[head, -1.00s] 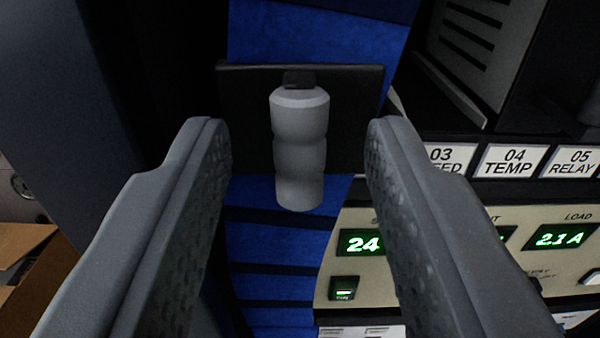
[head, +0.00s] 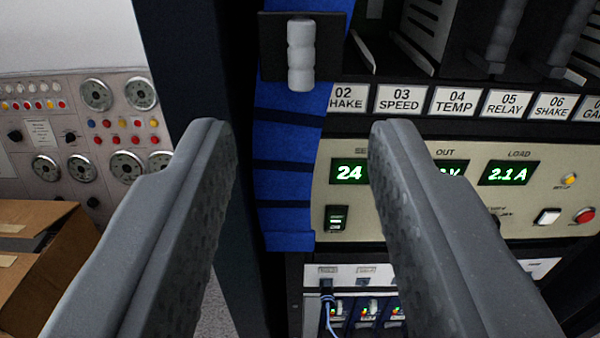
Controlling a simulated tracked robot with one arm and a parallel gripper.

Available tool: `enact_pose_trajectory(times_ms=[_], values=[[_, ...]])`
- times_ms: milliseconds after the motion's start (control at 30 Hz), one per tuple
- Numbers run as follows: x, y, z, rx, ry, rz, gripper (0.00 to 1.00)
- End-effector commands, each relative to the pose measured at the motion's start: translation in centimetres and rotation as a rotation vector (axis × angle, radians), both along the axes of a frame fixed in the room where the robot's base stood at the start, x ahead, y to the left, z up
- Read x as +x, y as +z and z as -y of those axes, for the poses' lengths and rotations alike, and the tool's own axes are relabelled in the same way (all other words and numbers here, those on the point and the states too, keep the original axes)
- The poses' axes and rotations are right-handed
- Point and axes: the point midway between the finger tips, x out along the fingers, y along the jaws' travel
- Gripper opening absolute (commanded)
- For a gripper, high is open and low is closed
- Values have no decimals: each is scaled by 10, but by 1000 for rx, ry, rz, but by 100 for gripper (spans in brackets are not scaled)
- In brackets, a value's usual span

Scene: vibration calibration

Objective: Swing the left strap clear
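The left strap (head: 285,149) is a blue band with dark cross stripes. It hangs down the left side of the rack front, its lower end beside the beige power panel. My gripper (head: 302,130) is open wide and empty. In the picture the handle appears above the gap between the fingertips, apart from both fingers.
The beige panel (head: 410,217) with green displays and buttons is right of the strap. Labelled slots (head: 456,100) run above it. A dark rack post (head: 205,80) stands left. A gauge panel (head: 80,135) and cardboard box (head: 45,250) are further left.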

Motion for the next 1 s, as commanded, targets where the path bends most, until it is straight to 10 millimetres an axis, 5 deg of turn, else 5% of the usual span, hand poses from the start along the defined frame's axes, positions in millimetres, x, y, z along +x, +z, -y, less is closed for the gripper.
enact_pose_trajectory(times_ms=[400, 900, 1000], values=[[-33, -4, 2, 2, 1, 3, 36], [-40, -2, 2, 0, 1, -1, 36], [-39, -1, 2, 9, 3, -2, 11]])
